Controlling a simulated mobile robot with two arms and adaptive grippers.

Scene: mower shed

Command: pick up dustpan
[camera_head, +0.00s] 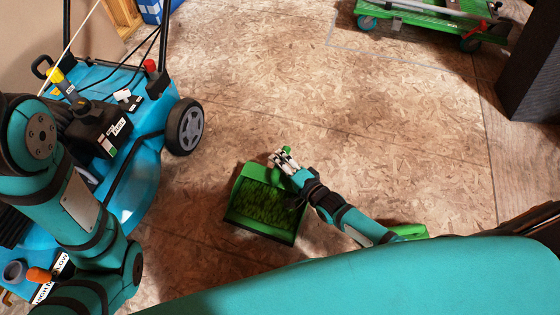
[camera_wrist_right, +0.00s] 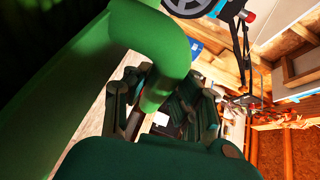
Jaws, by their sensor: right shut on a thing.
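The green dustpan (camera_head: 238,196) is below the centre of the head view, over the wooden floor, with dark green grass-like bits in its pan. I cannot tell whether it touches the floor. My right gripper (camera_head: 284,158) is at the far end of the dustpan, at its handle. In the right wrist view, the curved green handle (camera_wrist_right: 170,45) passes between the fingers of my right gripper (camera_wrist_right: 160,105), which is shut on it. My left arm shows at the left of the head view, but its gripper is out of view.
A blue lawn mower (camera_head: 150,150) stands at the left, its wheel (camera_head: 186,126) near the dustpan. A green wheeled cart (camera_head: 430,18) is at the top right, beside a dark block (camera_head: 530,75). The floor (camera_head: 300,80) between them is clear.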

